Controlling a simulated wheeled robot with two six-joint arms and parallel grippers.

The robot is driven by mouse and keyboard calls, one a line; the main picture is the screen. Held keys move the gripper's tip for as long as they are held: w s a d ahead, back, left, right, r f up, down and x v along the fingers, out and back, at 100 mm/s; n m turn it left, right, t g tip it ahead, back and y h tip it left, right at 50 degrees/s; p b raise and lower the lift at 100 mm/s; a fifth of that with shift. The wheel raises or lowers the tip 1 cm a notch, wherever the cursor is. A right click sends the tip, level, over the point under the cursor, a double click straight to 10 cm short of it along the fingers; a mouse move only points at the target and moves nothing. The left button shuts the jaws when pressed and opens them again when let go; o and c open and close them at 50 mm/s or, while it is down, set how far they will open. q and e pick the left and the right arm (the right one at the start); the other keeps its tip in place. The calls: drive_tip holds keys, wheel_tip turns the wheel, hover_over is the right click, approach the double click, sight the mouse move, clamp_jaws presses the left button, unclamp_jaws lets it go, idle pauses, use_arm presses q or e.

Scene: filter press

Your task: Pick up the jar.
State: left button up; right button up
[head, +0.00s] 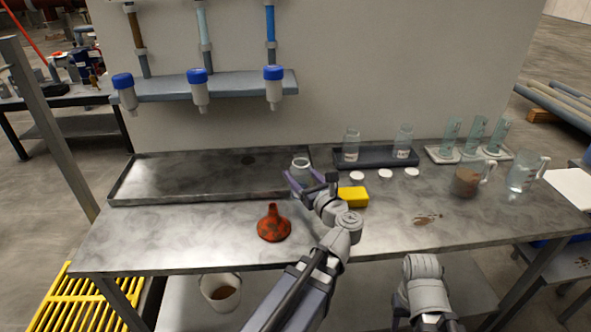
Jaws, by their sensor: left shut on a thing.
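A clear jar (300,166) without a lid stands upright in the fingers of my left gripper (302,182), at the right end of the shallow metal tray (140,190). The gripper is shut on this jar, and its fingers hide the jar's lower part. I cannot tell whether the jar's base touches the surface below. Two similar jars, a left one (351,147) and a right one (403,143), stand in a dark tray (375,163) at the back. My right arm shows at the lower right, but its gripper is out of view.
Three white lids (385,174) and a yellow sponge-like block (353,196) lie right of the gripper. An orange funnel (273,226) stands in front. A brown-filled jug (466,182), a clear jug (524,172) and clear cylinders (475,136) stand at right. A shelf (235,85) with blue-capped bottles hangs behind.

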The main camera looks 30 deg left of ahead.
use_arm(q)
drive_tip(key=shift+v, duration=1.1)
idle(0.3)
